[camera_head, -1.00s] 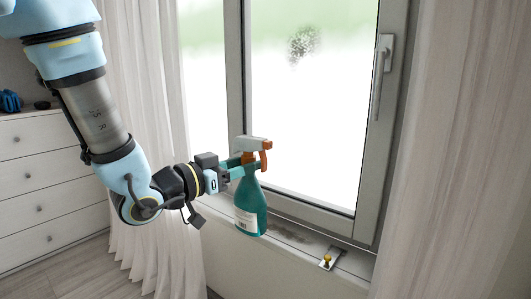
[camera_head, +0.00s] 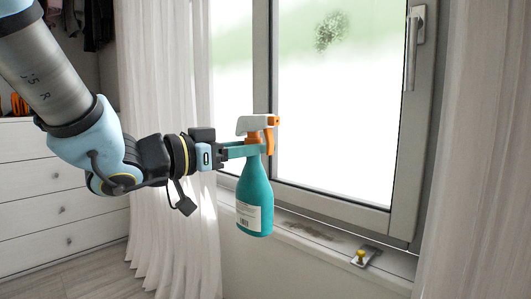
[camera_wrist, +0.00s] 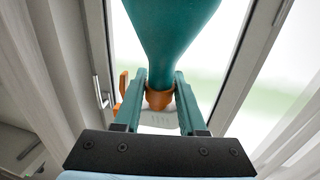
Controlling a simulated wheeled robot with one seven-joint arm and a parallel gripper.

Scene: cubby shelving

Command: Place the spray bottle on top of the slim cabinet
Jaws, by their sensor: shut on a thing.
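The spray bottle (camera_head: 254,195) is teal with a white label, a white head and an orange trigger. It hangs upright in front of the window, above and in front of the sill in the head view. My gripper (camera_head: 256,149) is shut on its neck, just under the head. In the wrist view the bottle (camera_wrist: 170,35) fills the top middle, and the two teal fingers of my gripper (camera_wrist: 160,100) close on its orange collar. I cannot tell which piece is the slim cabinet; a white chest of drawers (camera_head: 60,178) stands at the left, partly behind my arm.
The window sill (camera_head: 330,243) runs below the bottle, with a dark stain and a small metal piece with a yellow knob (camera_head: 362,257) on it. Curtains hang left (camera_head: 170,90) and right (camera_head: 475,150). Clothes hang at the upper left (camera_head: 98,22).

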